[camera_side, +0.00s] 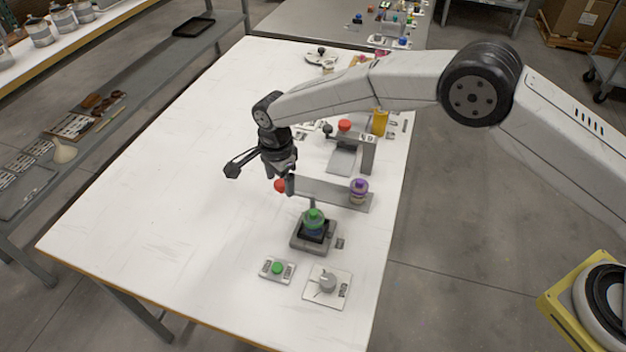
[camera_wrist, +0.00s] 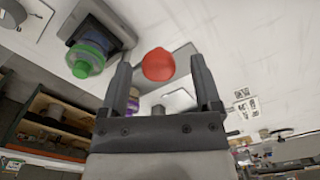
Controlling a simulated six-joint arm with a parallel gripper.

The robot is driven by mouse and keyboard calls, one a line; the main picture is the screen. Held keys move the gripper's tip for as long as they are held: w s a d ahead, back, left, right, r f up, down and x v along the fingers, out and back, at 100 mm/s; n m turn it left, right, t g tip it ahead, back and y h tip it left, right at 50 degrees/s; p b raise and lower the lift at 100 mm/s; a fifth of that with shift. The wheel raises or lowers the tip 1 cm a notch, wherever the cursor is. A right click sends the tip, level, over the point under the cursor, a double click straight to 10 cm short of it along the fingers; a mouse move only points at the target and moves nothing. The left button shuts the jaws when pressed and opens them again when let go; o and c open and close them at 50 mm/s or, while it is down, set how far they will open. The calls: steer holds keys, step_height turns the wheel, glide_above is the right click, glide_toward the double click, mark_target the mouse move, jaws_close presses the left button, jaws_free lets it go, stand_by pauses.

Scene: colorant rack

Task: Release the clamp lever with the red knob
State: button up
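The red knob (camera_side: 280,185) is at the left end of a grey bar-like part (camera_side: 325,190); I cannot tell clearly how the lever joins it. My gripper (camera_side: 280,172) is just above the knob in the side view. In the wrist view the red knob (camera_wrist: 158,65) shows between the tips of my gripper (camera_wrist: 160,80), with a gap on both sides. The fingers are apart and hold nothing. Whether the knob is level with the fingertips or a little beyond them is hard to tell.
A green-capped container (camera_side: 314,217) sits in a dark grey holder (camera_side: 300,243) close in front. A purple-capped container (camera_side: 359,188) stands at right. A green button box (camera_side: 277,269) and dial plate (camera_side: 318,299) are nearer. A grey stand (camera_side: 368,155) is behind. The table's left side is clear.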

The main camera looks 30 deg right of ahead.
mark_target(281, 182)
steer(key=shift+r, duration=3.9)
steer(key=shift+d+r, duration=0.2)
steer(key=shift+d, duration=0.3)
steer(key=s+d+r+n+t, duration=0.15)
steer(key=s+d+n, duration=0.25)
steer(key=d, duration=0.5)
steer(key=s+d+r+n, duration=0.2)
steer(key=s+d+n, duration=0.15)
steer(key=d, duration=0.45)
steer(key=s+d+n+t, duration=0.1)
steer(key=s+d+n, duration=0.6)
steer(key=s+d, duration=0.4)
steer(key=s, duration=0.6)
steer(key=shift+d+f, duration=0.15)
steer(key=shift+f, duration=0.2)
